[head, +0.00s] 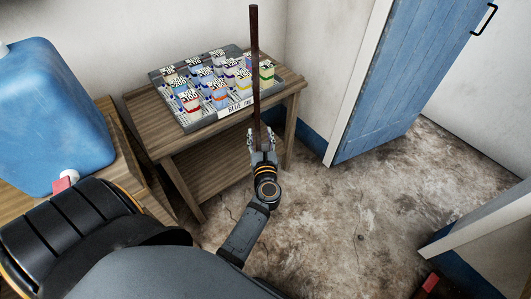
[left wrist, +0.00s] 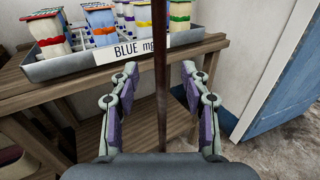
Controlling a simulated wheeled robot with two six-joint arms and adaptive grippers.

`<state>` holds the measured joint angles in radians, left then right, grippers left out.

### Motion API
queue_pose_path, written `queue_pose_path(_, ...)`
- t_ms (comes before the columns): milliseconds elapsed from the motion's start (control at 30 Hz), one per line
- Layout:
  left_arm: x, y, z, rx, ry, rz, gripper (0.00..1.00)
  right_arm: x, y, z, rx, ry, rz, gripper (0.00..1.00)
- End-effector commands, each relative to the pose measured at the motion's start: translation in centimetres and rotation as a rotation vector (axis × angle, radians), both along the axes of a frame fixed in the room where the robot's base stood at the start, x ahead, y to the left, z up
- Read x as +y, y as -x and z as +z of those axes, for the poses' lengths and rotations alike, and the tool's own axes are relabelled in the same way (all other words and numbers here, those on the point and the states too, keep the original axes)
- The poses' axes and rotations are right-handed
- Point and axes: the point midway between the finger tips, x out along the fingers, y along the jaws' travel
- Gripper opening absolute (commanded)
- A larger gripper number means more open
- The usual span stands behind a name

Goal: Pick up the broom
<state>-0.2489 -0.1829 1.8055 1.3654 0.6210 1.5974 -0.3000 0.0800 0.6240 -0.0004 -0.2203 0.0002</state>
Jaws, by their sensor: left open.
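The broom shows as a thin, dark brown, upright handle (head: 254,50) in front of the small wooden table. Its lower end and bristles are hidden. My left gripper (head: 262,140) is open at the lower visible part of the handle. In the left wrist view the handle (left wrist: 160,30) runs upright between the two spread fingers of my left gripper (left wrist: 159,72), with a gap on both sides. My right gripper is not in view.
A wooden table (head: 140,110) holds a grey tray (head: 160,102) of several labelled, coloured containers right behind the handle. A blue jug (head: 60,110) stands on a wooden surface at left. A blue door (head: 400,80) is at right. Stained floor (head: 350,220) is open at centre right.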

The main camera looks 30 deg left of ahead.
Motion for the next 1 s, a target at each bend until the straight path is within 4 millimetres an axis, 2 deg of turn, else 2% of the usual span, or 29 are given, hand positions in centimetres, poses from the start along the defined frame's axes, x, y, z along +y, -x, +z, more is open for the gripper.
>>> queue_pose_path(133, 0.2, -0.4, -0.1, -0.005, 0.011, 0.001, 0.47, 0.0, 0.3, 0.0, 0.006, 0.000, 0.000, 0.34)
queue_pose_path(400, 2.9, -3.8, 0.0, -0.004, 0.006, 0.000, 0.47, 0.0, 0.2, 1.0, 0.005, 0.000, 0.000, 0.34)
queue_pose_path(633, 3.5, -4.5, -0.1, -0.003, 0.007, 0.000, 0.47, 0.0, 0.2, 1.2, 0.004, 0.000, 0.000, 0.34)
queue_pose_path(867, 5.9, -7.6, -0.1, -0.004, 0.004, 0.000, 0.47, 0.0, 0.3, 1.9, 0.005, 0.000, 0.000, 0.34)
queue_pose_path(1000, 6.5, -8.3, -0.3, -0.003, 0.007, 0.000, 0.47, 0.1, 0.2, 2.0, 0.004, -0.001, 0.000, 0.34)
